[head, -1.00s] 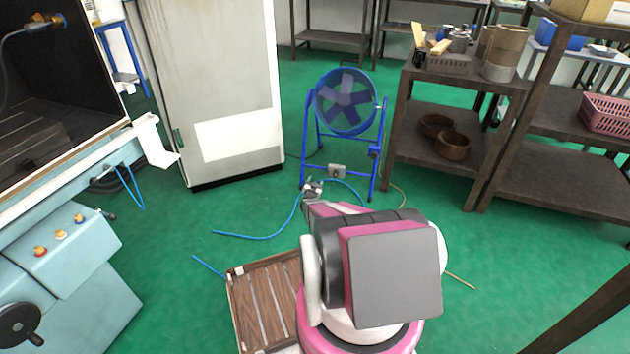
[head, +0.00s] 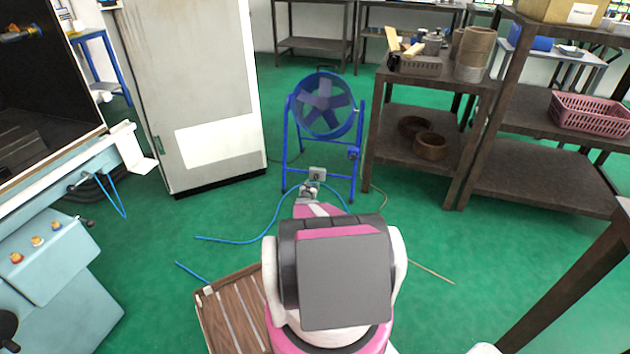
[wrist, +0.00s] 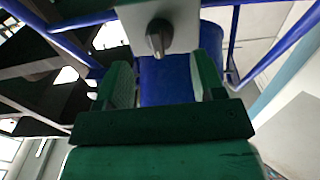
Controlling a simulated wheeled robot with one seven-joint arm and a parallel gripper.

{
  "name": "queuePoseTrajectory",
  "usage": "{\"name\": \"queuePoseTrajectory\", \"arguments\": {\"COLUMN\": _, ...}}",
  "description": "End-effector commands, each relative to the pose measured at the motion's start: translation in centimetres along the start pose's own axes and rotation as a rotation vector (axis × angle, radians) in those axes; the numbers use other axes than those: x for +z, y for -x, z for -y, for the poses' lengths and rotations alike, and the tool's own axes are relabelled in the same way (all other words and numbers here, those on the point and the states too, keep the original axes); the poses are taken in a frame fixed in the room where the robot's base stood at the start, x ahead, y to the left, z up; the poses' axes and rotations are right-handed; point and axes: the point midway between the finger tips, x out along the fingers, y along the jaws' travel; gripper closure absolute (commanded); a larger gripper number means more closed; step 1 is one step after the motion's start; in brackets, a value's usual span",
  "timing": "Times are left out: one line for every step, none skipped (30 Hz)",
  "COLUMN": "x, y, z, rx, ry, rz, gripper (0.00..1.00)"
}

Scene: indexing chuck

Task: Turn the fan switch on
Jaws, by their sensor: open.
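The blue drum fan (head: 324,104) stands on a blue tube frame on the green floor, in the middle of the head view. Its grey switch box (head: 317,173) sits on the low crossbar. In the wrist view the switch box (wrist: 170,22) shows at the top, with a dark rotary knob (wrist: 159,36) on its face. My gripper (wrist: 163,85) is open, its two green fingers apart and nothing between them. The knob lies ahead of the fingers, apparently clear of both. In the head view my gripper (head: 309,193) is small, just below the switch box, and partly hidden by my arm.
A tall white cabinet (head: 205,95) stands left of the fan. A dark shelf (head: 390,165) with bowls and containers stands close on its right. A blue hose (head: 235,240) lies on the floor near the frame. A wooden slatted pallet (head: 228,300) lies at front left.

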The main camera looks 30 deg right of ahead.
Motion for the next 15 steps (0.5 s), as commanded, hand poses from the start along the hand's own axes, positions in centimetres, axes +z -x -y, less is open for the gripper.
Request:
{"name": "queuePoseTrajectory", "arguments": {"x": 0.2, "y": -1.3, "z": 0.1, "rx": 0.001, "ry": -0.001, "rz": -0.001, "gripper": 0.37}}
{"name": "queuePoseTrajectory", "arguments": {"x": 0.2, "y": -1.9, "z": 0.0, "rx": 0.001, "ry": -0.001, "rz": 0.0, "gripper": 0.37}}
{"name": "queuePoseTrajectory", "arguments": {"x": 0.2, "y": -2.5, "z": 0.0, "rx": 0.001, "ry": -0.001, "rz": 0.0, "gripper": 0.37}}
{"name": "queuePoseTrajectory", "arguments": {"x": 0.2, "y": -3.0, "z": 0.0, "rx": 0.001, "ry": -0.001, "rz": 0.001, "gripper": 0.37}}
{"name": "queuePoseTrajectory", "arguments": {"x": 0.2, "y": -3.5, "z": 0.0, "rx": 0.001, "ry": -0.001, "rz": 0.001, "gripper": 0.37}}
{"name": "queuePoseTrajectory", "arguments": {"x": 0.2, "y": -4.0, "z": 0.1, "rx": 0.0, "ry": -0.001, "rz": 0.001, "gripper": 0.37}}
{"name": "queuePoseTrajectory", "arguments": {"x": 0.2, "y": -4.3, "z": 0.1, "rx": 0.0, "ry": -0.001, "rz": 0.0, "gripper": 0.37}}
{"name": "queuePoseTrajectory", "arguments": {"x": 0.2, "y": -4.6, "z": 0.1, "rx": 0.0, "ry": -0.001, "rz": 0.0, "gripper": 0.37}}
{"name": "queuePoseTrajectory", "arguments": {"x": 0.1, "y": -4.9, "z": 0.1, "rx": 0.0, "ry": 0.0, "rz": 0.0, "gripper": 0.37}}
{"name": "queuePoseTrajectory", "arguments": {"x": 0.1, "y": -5.1, "z": 0.1, "rx": 0.0, "ry": 0.0, "rz": 0.0, "gripper": 0.37}}
{"name": "queuePoseTrajectory", "arguments": {"x": 0.1, "y": -5.2, "z": 0.1, "rx": 0.0, "ry": 0.0, "rz": 0.0, "gripper": 0.37}}
{"name": "queuePoseTrajectory", "arguments": {"x": 0.1, "y": -5.3, "z": 0.0, "rx": -0.001, "ry": 0.0, "rz": 0.0, "gripper": 0.37}}
{"name": "queuePoseTrajectory", "arguments": {"x": 0.0, "y": -5.3, "z": 0.0, "rx": -0.001, "ry": 0.0, "rz": 0.0, "gripper": 0.37}}
{"name": "queuePoseTrajectory", "arguments": {"x": 0.0, "y": -5.3, "z": 0.0, "rx": -0.001, "ry": 0.0, "rz": 0.0, "gripper": 0.37}}
{"name": "queuePoseTrajectory", "arguments": {"x": 0.0, "y": -5.3, "z": 0.0, "rx": -0.001, "ry": 0.0, "rz": 0.0, "gripper": 0.37}}
